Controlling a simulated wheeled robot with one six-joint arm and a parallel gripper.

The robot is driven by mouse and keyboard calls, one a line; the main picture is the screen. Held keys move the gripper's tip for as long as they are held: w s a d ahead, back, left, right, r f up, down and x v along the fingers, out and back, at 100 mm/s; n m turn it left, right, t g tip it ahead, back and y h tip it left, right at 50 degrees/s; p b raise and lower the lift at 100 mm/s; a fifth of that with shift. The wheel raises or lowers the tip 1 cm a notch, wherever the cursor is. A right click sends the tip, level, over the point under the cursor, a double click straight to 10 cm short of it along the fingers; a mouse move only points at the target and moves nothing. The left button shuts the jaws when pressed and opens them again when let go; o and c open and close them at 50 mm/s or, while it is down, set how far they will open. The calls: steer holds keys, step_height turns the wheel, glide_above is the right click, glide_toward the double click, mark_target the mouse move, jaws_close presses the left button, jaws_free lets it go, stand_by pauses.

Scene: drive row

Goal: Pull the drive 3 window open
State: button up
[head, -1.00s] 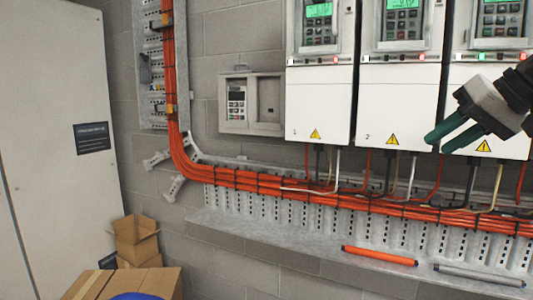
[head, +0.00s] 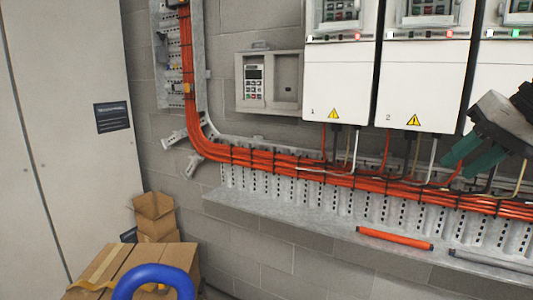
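Drive 3 is the white cabinet (head: 490,80) at the right edge of the head view, cut off by the frame. Its number is out of view. Its keypad window (head: 516,22) is only partly visible at the top right corner. I cannot tell from this view whether it is shut. My gripper (head: 461,166) has green fingers and hangs low in front of drive 3's lower part, pointing down and left. The fingers are apart with nothing between them. It is well below the window and does not appear to touch it.
Drives 1 (head: 336,80) and 2 (head: 421,80) stand to the left. Orange cables (head: 300,168) run below over a ledge (head: 300,222) with an orange rod (head: 394,238) and a grey rod (head: 492,262). Cardboard boxes (head: 180,260) and a blue ring-shaped thing (head: 150,272) are lower left.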

steer(key=s+a+f+n+g+h, duration=0.1)
steer(key=s+a+f+g+h, duration=0.1)
steer(key=s+f, duration=0.5)
steer(key=s+a+f+n+g+h, duration=0.1)
steer(key=s+a+f, duration=0.4)
steer(key=f, duration=0.6)
steer(key=shift+s+a+g+h, duration=0.3)
steer(key=shift+s+g+h, duration=0.2)
steer(key=shift+s+g, duration=0.5)
steer(key=shift+a+n, duration=0.35)
steer(key=shift+n, duration=0.05)
jaws_close()
steer(key=shift+d, duration=0.1)
